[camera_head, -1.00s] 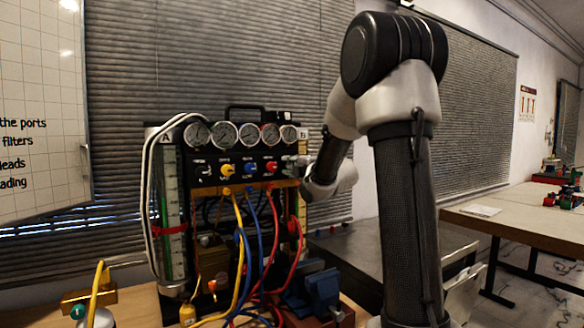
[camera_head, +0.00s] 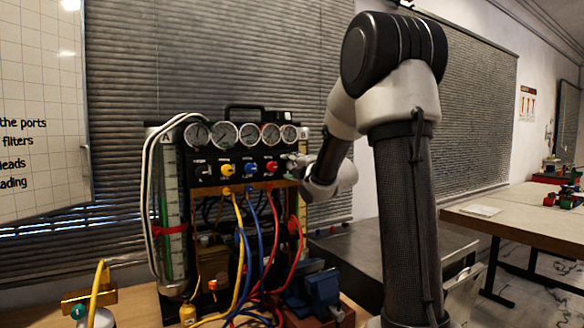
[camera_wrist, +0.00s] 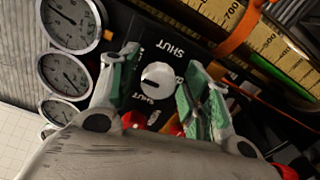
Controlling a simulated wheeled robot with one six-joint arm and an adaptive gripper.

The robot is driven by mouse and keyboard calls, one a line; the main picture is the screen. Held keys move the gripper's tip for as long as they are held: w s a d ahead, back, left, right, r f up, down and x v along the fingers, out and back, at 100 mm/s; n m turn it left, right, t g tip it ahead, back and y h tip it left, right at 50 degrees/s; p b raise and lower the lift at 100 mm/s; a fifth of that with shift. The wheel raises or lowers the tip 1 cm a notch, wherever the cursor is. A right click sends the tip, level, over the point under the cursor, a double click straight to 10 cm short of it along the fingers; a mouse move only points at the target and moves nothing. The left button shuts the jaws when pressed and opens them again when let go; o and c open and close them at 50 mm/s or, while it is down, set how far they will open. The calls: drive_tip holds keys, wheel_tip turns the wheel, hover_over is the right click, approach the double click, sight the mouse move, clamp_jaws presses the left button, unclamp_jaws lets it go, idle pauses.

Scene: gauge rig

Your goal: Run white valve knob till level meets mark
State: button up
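The white valve knob (camera_wrist: 158,78) is a round white disc with a dark slot, on a black panel lettered "SHUT". My gripper (camera_wrist: 161,60) is open, with a green-padded finger on either side of the knob. Small gaps seem to show between the pads and the knob. In the head view my gripper (camera_head: 296,164) is at the right end of the rig and hides the knob. A scale tube (camera_wrist: 205,18) with numbers carries an orange band (camera_wrist: 238,30). A green strip (camera_wrist: 272,68) shows inside the tube; I cannot tell exactly where its level ends.
A row of gauges (camera_head: 252,134) tops the rig, above yellow, blue and red knobs (camera_head: 271,167). Tube A (camera_head: 172,260) with a red band stands at left. Yellow, blue and red hoses (camera_head: 270,240) hang in front. A blue vise (camera_head: 322,290) stands below my gripper.

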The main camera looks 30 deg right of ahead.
drive_tip(key=s, duration=1.2)
drive_tip(key=shift+d, duration=0.2)
idle(0.9)
drive_tip(key=w+n, duration=0.1)
drive_tip(key=w, duration=0.5)
drive_tip(key=w+n, duration=0.2)
drive_tip(key=w, duration=0.4)
drive_tip(key=shift+a, duration=0.2)
